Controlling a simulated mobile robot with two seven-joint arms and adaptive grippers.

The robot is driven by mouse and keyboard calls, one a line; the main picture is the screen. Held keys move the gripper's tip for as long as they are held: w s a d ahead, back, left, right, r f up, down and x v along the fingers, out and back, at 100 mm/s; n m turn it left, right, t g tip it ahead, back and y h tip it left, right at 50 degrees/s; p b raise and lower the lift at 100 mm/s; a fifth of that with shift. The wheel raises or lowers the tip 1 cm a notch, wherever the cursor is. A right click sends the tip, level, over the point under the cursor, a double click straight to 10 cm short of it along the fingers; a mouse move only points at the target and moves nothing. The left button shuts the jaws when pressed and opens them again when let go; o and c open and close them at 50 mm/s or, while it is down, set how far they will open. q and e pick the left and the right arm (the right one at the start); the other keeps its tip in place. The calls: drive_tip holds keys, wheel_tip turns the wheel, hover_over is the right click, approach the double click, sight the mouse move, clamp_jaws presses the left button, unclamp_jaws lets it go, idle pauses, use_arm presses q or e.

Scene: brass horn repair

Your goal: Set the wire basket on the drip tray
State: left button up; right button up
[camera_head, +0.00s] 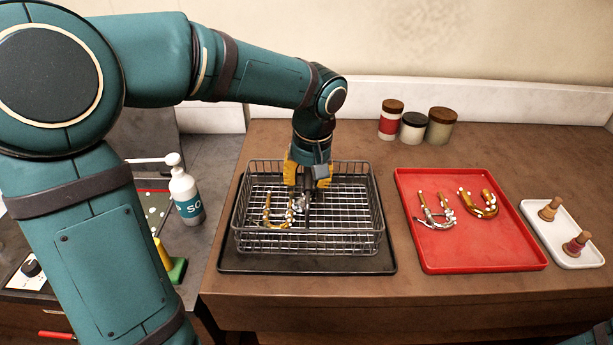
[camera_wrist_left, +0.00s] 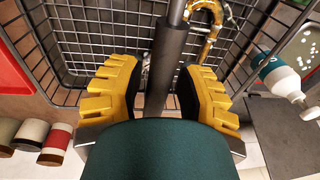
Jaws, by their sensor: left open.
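The grey wire basket (camera_head: 310,243) sits upright on the black drip tray (camera_head: 305,265), whose rim shows around it, widest at the front. A U-shaped brass piece (camera_head: 277,218) lies in the basket; it also shows in the left wrist view (camera_wrist_left: 207,22). My left gripper (camera_head: 308,184) reaches down over the basket's middle. Its yellow fingers are open, one on each side of the basket's dark handle grip (camera_wrist_left: 168,52). I cannot tell whether they touch the grip. My right gripper is not in view.
A red tray (camera_head: 470,255) with brass pieces stands to the right, beside a small white tray (camera_head: 568,250) with two wooden pegs. Several jars (camera_head: 414,126) stand at the back. A soap bottle (camera_head: 185,196) stands left. The counter's front strip is clear.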

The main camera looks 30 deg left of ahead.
use_arm(q)
wheel_tip(320, 180, up, 12)
drive_tip(key=d+p, duration=0.1)
drive_tip(key=p, duration=0.1)
drive_tip(key=shift+d, duration=0.3)
drive_tip(key=shift+s+f, duration=0.1)
drive_tip(key=shift+s, duration=0.05)
idle(0.3)
